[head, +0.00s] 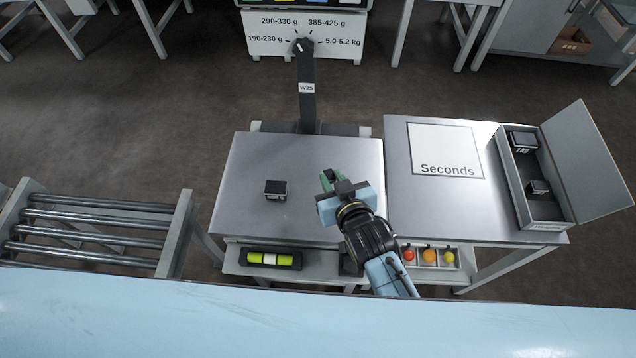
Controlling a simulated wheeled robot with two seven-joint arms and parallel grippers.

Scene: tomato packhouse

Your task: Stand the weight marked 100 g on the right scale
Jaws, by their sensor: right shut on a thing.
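A dark block-shaped weight (275,189) stands on a steel-topped weighing station (245,165), left of its middle; its marking is too small to read. A dark post (307,105) labelled W25 rises behind this top. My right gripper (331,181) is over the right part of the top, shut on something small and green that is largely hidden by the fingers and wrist. An open case (548,212) on the right table holds a weight marked 1 kg (522,141) and a smaller dark weight (538,187) with an unreadable mark. My left gripper is not in view.
A sheet marked Seconds (446,151) lies on the right table (402,215). Below the steel top is a shelf with a yellow-green level-like thing (270,259) and coloured balls (429,257). A roller conveyor (95,225) is at left. The case's lid (590,160) stands open rightward.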

